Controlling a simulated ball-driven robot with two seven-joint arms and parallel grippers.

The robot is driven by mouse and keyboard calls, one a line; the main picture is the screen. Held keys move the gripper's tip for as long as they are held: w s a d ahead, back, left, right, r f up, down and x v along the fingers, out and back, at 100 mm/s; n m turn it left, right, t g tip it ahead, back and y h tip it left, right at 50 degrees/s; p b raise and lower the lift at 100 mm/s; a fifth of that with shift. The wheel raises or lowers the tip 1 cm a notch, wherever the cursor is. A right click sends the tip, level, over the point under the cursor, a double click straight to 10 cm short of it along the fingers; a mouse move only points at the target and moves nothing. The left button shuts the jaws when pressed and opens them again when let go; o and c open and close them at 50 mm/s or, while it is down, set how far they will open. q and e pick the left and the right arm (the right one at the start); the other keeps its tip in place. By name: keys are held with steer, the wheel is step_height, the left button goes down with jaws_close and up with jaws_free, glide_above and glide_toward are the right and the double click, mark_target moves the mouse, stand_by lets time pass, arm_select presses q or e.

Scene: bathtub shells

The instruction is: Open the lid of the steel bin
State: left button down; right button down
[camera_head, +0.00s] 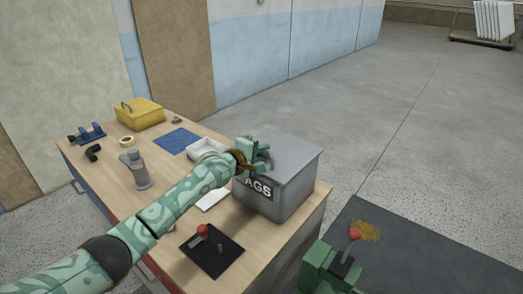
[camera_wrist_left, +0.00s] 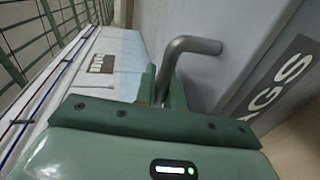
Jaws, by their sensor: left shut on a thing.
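The steel bin (camera_head: 294,200) is a grey metal box with a dark label ending in "AGS" on its front, standing at the right end of the wooden bench. Its flat grey lid (camera_head: 290,147) lies down on top, with no gap that I can see. My left gripper (camera_head: 264,156) is at the lid's left front part and hides some of it. In the left wrist view, a grey bent bar handle (camera_wrist_left: 192,46) runs down between the green fingers (camera_wrist_left: 162,90), which are shut on it. The bin's label (camera_wrist_left: 287,82) shows at the right. My right gripper is not in view.
The bench (camera_head: 117,183) also holds a yellow box (camera_head: 140,115), a white tray (camera_head: 206,148), a grey bottle-like object (camera_head: 136,172), a blue mat (camera_head: 179,141) and a black plate (camera_head: 212,252) with a red knob.

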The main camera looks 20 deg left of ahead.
mark_target(273, 152)
arm_select(q)
steer(key=r+p, duration=0.2)
steer(key=w+r+g+p, duration=0.1)
steer(key=p, duration=0.2)
steer(key=r+g+y+p, duration=0.1)
steer(key=r+p, duration=0.1)
steer(key=p, duration=0.1)
steer(key=shift+w+d+r, duration=0.25)
steer(key=shift+d+r, duration=0.1)
steer(key=shift+d, duration=0.05)
steer(key=shift+g, duration=0.7)
steer(key=shift+w+d+r+p, duration=0.2)
steer(key=shift+w+r+p, duration=0.2)
steer(key=shift+w+r, duration=0.2)
steer(key=shift+w+d+r+p, duration=0.25)
steer(key=shift+w+r+p, duration=0.25)
steer(key=shift+r, duration=0.2)
steer(key=shift+w+d+r+p, duration=0.2)
steer(key=shift+w+r+p, duration=0.15)
steer(key=shift+w+r, duration=0.3)
steer(key=shift+y, duration=0.3)
steer(key=c, duration=1.8)
jaws_free()
